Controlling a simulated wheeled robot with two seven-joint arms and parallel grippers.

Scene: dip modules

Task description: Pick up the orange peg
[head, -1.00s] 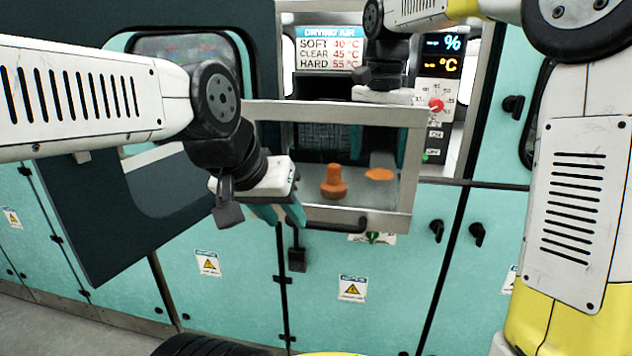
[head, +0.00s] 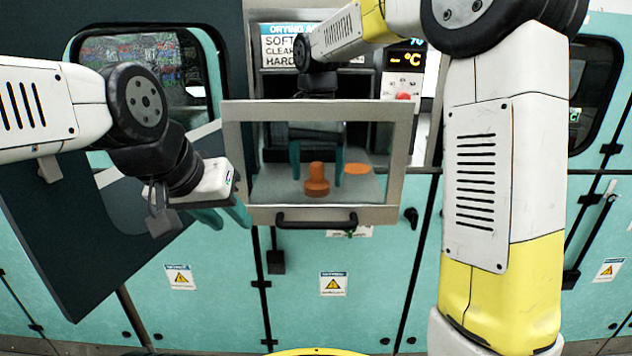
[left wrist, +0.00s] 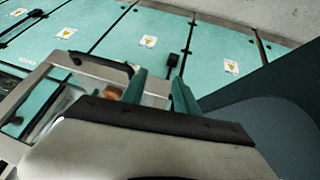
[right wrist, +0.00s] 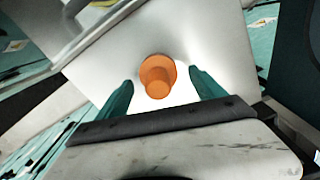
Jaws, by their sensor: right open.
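The orange peg (head: 316,180) stands upright on a grey shelf behind the framed window of the drying unit. It has a wide base and a narrower top. My right gripper (head: 316,165) reaches in behind the window, open, with its teal fingers on either side of the peg and slightly behind it. In the right wrist view the peg (right wrist: 157,76) lies between and beyond the open fingertips (right wrist: 163,80), apart from both. My left gripper (head: 228,218) is outside, left of the window frame. Its two fingers (left wrist: 160,85) stand apart with nothing between them.
The window frame (head: 232,150) with a black handle (head: 316,221) stands in front of the shelf (head: 272,188). A flat orange disc (head: 357,169) lies right of the peg. A dark open door panel (head: 60,240) is at the left. A control panel (head: 402,75) is at the upper right.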

